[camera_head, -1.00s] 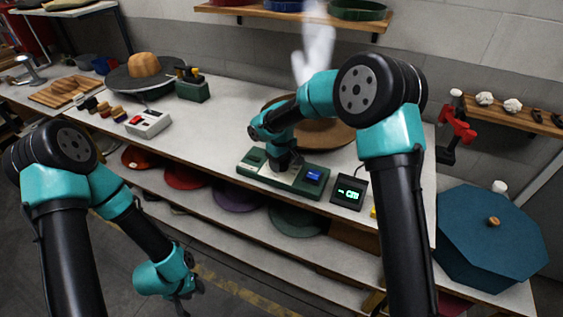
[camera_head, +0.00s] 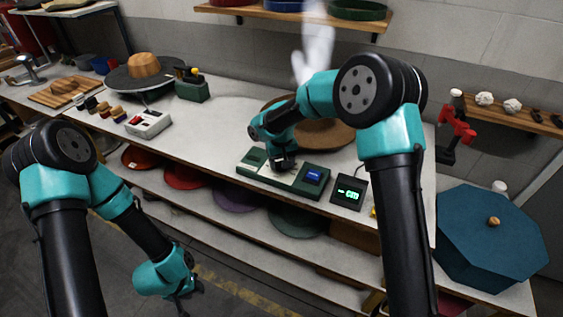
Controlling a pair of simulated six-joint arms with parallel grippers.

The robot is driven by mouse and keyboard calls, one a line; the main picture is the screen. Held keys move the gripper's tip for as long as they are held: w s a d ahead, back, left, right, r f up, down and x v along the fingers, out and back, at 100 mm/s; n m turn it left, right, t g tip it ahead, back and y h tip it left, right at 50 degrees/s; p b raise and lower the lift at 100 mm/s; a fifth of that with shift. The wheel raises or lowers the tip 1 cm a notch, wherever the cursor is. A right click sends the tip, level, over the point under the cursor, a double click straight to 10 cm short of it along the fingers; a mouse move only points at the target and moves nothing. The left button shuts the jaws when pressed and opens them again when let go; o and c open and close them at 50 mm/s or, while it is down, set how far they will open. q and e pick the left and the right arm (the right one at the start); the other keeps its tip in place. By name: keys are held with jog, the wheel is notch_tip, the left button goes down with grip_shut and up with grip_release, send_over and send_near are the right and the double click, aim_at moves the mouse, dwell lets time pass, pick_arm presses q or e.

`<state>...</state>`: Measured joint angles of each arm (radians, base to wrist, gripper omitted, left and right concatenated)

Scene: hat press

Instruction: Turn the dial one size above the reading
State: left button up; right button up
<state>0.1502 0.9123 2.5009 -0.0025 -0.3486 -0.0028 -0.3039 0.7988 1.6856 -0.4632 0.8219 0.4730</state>
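A green control box (camera_head: 311,190) sits near the table's front edge, with a blue-lit screen (camera_head: 314,175) at its right end. Its digits are too small to read. My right gripper (camera_head: 283,164) is over the middle of this box, pointing down. It hides that part of the box, so a dial there cannot be seen, and its fingers are too small to judge. A small black display (camera_head: 348,192) beside the box shows green "- cm". My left gripper (camera_head: 186,300) hangs low in front of the table, away from the box; its fingers are dark and unclear.
A brown round disc (camera_head: 325,133) lies behind my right forearm, with a pale hand-like form (camera_head: 318,50) above it. A white box with a red switch (camera_head: 148,123) stands to the left. Coloured hats (camera_head: 184,176) fill the shelf below. A blue octagonal lid (camera_head: 490,235) is at right.

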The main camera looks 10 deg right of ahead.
jog(key=o, duration=0.9)
jog(key=shift+r, duration=0.1)
notch_tip(320, 180, up, 17)
jog(key=shift+r, duration=0.15)
